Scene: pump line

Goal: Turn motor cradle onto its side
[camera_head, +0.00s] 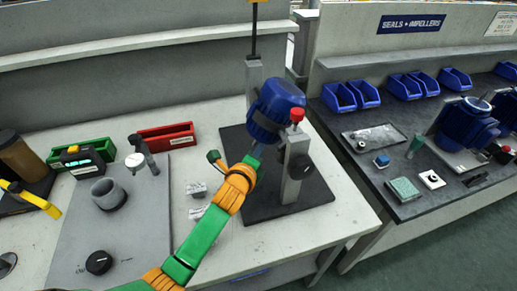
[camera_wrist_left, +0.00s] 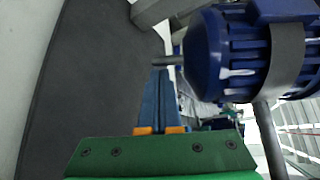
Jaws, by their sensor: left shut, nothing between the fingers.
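The motor cradle stands on a dark base plate (camera_head: 316,198), with a grey post (camera_head: 293,165) topped by a red knob (camera_head: 297,115). It carries a blue motor (camera_head: 273,106), which sits tilted. In the left wrist view the ribbed blue motor (camera_wrist_left: 207,50) fills the upper right, with a grey band around it and its shaft pointing left. My left gripper (camera_head: 259,151) is just below the motor in the head view. Its blue fingers (camera_wrist_left: 160,78) are shut together and empty, close to the shaft end; I cannot tell whether they touch it. My right gripper is out of view.
Red (camera_head: 166,138) and green (camera_head: 82,153) trays stand at the back left, beyond a grey plate (camera_head: 140,232) with a round cup. Small metal parts (camera_head: 196,190) lie left of the base plate. The right bench holds blue bins (camera_head: 404,86) and another blue motor (camera_head: 466,124).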

